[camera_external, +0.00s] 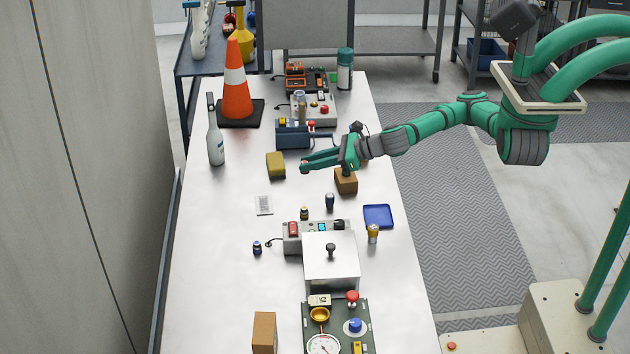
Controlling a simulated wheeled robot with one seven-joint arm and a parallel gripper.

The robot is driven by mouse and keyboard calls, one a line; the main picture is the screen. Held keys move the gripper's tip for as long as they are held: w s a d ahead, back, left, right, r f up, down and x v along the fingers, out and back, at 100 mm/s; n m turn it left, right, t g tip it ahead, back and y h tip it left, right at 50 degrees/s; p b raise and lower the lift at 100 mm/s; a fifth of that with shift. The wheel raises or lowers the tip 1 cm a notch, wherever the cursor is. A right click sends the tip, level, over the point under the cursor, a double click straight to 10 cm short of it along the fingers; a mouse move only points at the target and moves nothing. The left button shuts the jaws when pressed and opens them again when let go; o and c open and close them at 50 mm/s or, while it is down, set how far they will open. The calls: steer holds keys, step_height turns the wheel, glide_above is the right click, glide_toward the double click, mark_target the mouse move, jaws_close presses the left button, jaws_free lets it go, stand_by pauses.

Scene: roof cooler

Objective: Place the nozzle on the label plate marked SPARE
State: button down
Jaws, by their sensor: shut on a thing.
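My gripper (304,167) is above the table, right of the yellow sponge-like block. A small pale plate (264,205) with dark markings lies flat on the table, below and left of my gripper in the picture. Its lettering is too small to read, so I cannot tell whether it says SPARE. No other thing is clearly a label plate.
Near the pale plate are the yellow block (276,165), a dark small cylinder (329,201), a small dark bottle (304,213) and a blue tray (378,216). A white bottle (215,143) and an orange cone (236,85) stand farther back. The table left of the plate is clear.

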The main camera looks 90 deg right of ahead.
steer(key=d+f+x, duration=0.1)
steer(key=x, duration=0.8)
glide_above(270, 199)
steer(key=f, duration=0.4)
steer(key=shift+s+f, duration=0.25)
steer(key=shift+f, duration=0.1)
steer(key=shift+w+d+f, duration=0.1)
steer(key=shift+w+f, duration=0.05)
steer(key=shift+f, duration=0.35)
steer(key=shift+w+f, duration=0.15)
steer(key=shift+f, duration=1.25)
steer(key=shift+f, duration=0.15)
steer(key=c, duration=1.6)
jaws_free()
steer(key=shift+o, duration=0.2)
steer(key=shift+s+r, duration=0.1)
steer(key=shift+r, duration=0.1)
steer(key=v, duration=1.1)
steer(key=shift+s+r, duration=0.25)
steer(key=shift+s, duration=0.1)
